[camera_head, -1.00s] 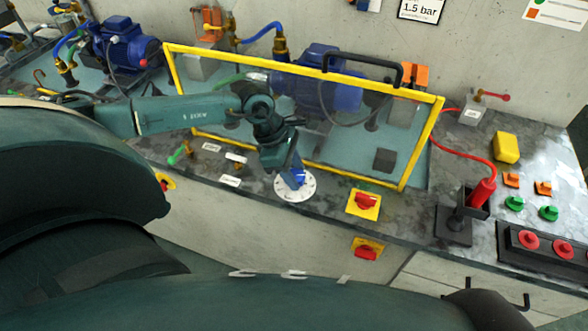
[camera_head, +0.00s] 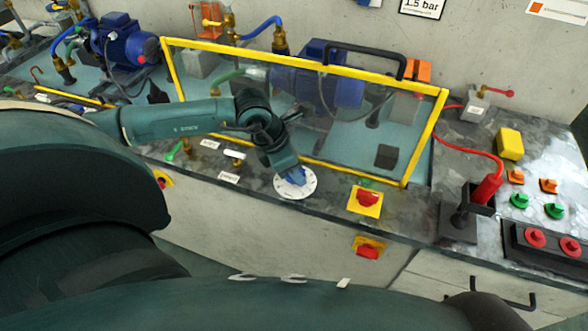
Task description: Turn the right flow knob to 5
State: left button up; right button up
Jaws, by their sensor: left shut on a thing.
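The flow knob is blue (camera_head: 297,175) and sits at the centre of a round white dial (camera_head: 296,189) on the front strip of the bench. My left gripper (camera_head: 292,174) reaches in from the left, pointing down at the dial, and is shut on the knob. The gripper covers much of the knob and the dial's upper left. The dial's numbers are too small to read, so I cannot tell the setting. My right gripper is not in view.
A yellow-framed clear guard (camera_head: 303,68) with a black handle stands just behind the dial. A red switch on a yellow plate (camera_head: 366,200) is right of the dial. A red plug (camera_head: 487,189) and several buttons lie farther right.

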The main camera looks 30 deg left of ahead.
pick_arm(q)
jog(key=n+b, duration=0.1)
jog(key=n, duration=0.1)
jog(key=n+y+b, duration=0.1)
jog(key=shift+d+f+n+t+b, duration=0.1)
jog(key=shift+f+n+t+b, duration=0.1)
jog(key=shift+n+t+b, duration=0.15)
jog(key=shift+n+y+b, duration=0.5)
jog(key=shift+n+b, duration=0.15)
jog(key=shift+n, duration=0.3)
jog(key=n+y+b, duration=0.1)
jog(key=n+b, duration=0.1)
jog(key=n, duration=0.1)
jog(key=shift+r, duration=0.1)
jog(key=shift+r+n+y+b, duration=0.1)
jog(key=shift+n+y+b, duration=0.3)
jog(key=shift+n, duration=0.7)
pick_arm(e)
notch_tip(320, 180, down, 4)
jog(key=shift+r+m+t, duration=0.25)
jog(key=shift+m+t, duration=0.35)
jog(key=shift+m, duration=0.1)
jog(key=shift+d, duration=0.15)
pick_arm(q)
jog(key=o, duration=1)
jog(key=shift+r, duration=0.1)
